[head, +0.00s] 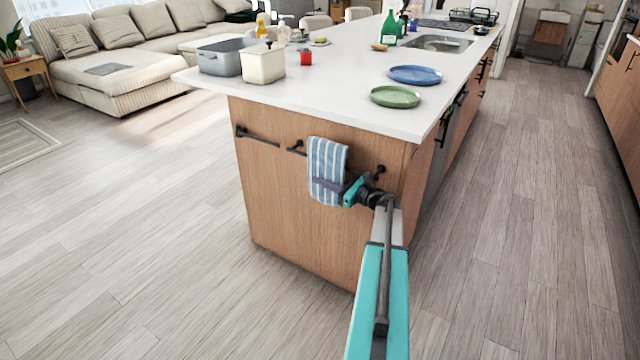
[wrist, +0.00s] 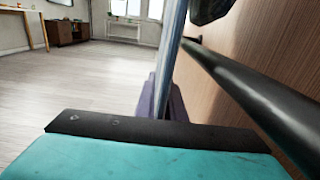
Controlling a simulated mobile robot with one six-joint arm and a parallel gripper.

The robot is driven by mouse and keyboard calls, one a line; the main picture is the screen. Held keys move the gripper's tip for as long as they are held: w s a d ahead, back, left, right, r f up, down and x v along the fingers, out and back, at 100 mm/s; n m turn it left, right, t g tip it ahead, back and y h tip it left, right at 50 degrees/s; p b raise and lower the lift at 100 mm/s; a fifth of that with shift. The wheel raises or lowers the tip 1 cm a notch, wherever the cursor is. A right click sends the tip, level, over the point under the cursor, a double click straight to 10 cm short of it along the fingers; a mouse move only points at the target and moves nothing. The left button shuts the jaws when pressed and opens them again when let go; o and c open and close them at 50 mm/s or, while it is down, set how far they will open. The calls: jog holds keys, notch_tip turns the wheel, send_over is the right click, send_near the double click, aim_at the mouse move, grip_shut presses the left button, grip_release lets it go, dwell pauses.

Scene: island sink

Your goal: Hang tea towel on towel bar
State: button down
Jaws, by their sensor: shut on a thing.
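The tea towel (head: 328,165), with blue and white stripes, hangs down in front of the island's end panel. My gripper (head: 330,187) is shut on its lower part, with one dark finger across the front. The right towel bar (head: 297,149) is a dark rod partly hidden behind the towel. In the wrist view the towel (wrist: 171,55) shows edge-on between the purple fingers (wrist: 163,98), and the bar (wrist: 250,90) runs to its right, close to the wood panel. The towel's top edge sits above the bar's line. I cannot tell whether any cloth passes over the bar.
A second dark bar (head: 258,137) is fixed to the panel at the left. The white countertop (head: 330,105) overhangs above, with a green plate (head: 395,96), a blue plate (head: 415,75) and a grey tub (head: 222,60). The floor left of the island is clear.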

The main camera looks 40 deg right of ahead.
aim_at(324, 193)
jog(key=shift+w+d+f+b, duration=0.1)
jog(key=shift+d+f+b, duration=0.15)
jog(key=shift+f, duration=0.85)
jog(key=shift+d+f+b, duration=0.1)
jog(key=shift+f+b, duration=0.25)
jog(key=shift+f, duration=0.75)
jog(key=shift+w+d+f+b, duration=0.1)
jog(key=shift+d+f+b, duration=0.15)
jog(key=shift+f, duration=0.85)
jog(key=c, duration=1.8)
grip_release()
jog(key=shift+o, duration=0.2)
jog(key=shift+s, duration=0.1)
jog(key=v, duration=1.3)
jog(key=shift+s+p, duration=0.35)
jog(key=shift+p, duration=0.1)
